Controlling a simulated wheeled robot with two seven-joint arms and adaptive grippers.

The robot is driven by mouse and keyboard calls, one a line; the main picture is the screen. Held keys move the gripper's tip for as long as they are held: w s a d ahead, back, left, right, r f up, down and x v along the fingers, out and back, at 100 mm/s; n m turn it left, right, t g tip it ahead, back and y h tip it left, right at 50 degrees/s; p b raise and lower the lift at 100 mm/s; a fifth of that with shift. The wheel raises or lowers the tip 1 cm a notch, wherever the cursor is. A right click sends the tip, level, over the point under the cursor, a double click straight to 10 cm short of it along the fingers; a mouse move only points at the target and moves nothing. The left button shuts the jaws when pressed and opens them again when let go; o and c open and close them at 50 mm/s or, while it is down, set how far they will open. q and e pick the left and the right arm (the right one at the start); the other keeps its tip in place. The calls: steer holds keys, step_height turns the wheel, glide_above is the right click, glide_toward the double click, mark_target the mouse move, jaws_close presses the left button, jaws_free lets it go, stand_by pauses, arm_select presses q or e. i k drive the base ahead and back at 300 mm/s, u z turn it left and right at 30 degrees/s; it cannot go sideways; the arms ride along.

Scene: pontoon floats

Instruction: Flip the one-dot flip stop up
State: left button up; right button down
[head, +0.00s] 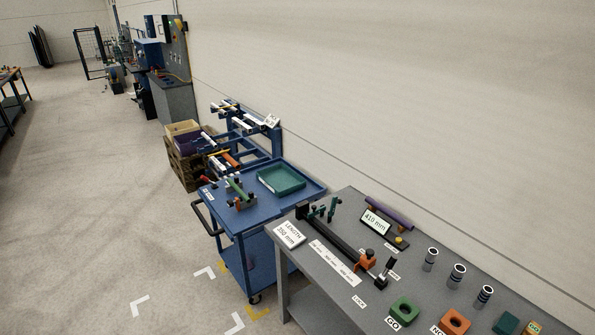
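A long dark rail (336,238) lies on the grey bench, running from the back left toward the front right. An orange block (365,261) with a black knob sits at the rail's near end. A small black upright piece (388,268) stands just right of it. Small dark green upright pieces (321,211) stand near the rail's far end. Dot marks are too small to read, so I cannot tell which piece is the one-dot flip stop or whether it is up. Neither of my grippers is in view.
The grey bench (345,204) carries a "LENGTH 350 mm" sign (289,234), a "410 mm" display (376,221), a purple bar (389,212), several banded cylinders (456,275), a green block (404,311) and an orange block (454,321). A blue cart (245,222) with a green tray (281,179) adjoins it. Floor at left is clear.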

mark_target(319, 210)
steer(key=u, duration=0.2)
steer(key=i, duration=1.75)
steer(key=u, duration=0.25)
